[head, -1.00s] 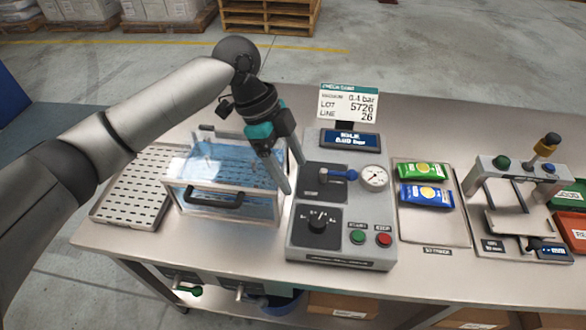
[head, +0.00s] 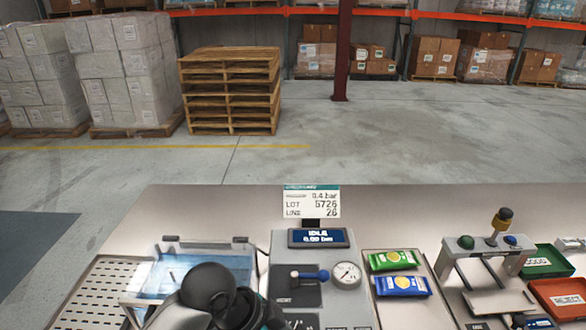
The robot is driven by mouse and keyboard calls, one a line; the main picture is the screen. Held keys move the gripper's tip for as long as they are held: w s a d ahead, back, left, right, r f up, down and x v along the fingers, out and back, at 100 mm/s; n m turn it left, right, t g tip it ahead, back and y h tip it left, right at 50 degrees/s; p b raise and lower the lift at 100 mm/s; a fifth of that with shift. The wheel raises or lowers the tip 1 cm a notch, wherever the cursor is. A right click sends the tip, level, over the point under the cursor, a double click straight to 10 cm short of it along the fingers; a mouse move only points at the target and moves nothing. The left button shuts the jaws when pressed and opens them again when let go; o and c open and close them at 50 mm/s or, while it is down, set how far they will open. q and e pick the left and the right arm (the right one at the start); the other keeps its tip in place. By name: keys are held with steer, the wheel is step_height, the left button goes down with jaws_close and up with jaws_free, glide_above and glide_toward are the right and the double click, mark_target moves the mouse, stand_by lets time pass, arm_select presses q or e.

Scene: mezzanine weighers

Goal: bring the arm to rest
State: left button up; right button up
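My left arm shows only at the bottom edge of the head view, as a dark rounded joint in front of the clear tank. Its gripper is below the picture, so its fingers are hidden. My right gripper is not in view. The clear tank (head: 207,250) with blue water stands on the bench at the left. The grey control box (head: 345,302) stands right of it, with a blue-tipped lever (head: 310,275), a round gauge (head: 346,274) and a display (head: 318,238) reading IDLE and 0.00 bar.
A perforated tray (head: 92,290) lies left of the tank. Green (head: 393,260) and blue (head: 402,285) packets lie on a plate right of the box. A sealing device (head: 488,250) and green (head: 552,261) and red (head: 560,297) bins stand farther right. Pallets (head: 230,90) stand beyond the bench.

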arm_select(q)
steer(key=s+a+f+n+t+y, duration=0.1)
steer(key=s+a+f+n+y, duration=0.15)
steer(key=s+a+n, duration=0.4)
steer(key=s+a+f+n+t+y, duration=0.1)
steer(key=s+a+n+y, duration=0.2)
steer(key=s+a+n, duration=0.4)
step_height(320, 180, down, 30)
steer(key=s+a+g+b, duration=0.1)
steer(key=s+a+b, duration=0.1)
steer(key=b, duration=0.5)
steer(key=s+a+f+g+b, duration=0.1)
steer(key=s+f+b, duration=0.4)
steer(key=s+f, duration=0.9)
step_height(320, 180, down, 4)
steer(key=shift+s+a+f+m, duration=0.25)
steer(key=shift+s+a+m, duration=0.1)
steer(key=shift+a, duration=0.25)
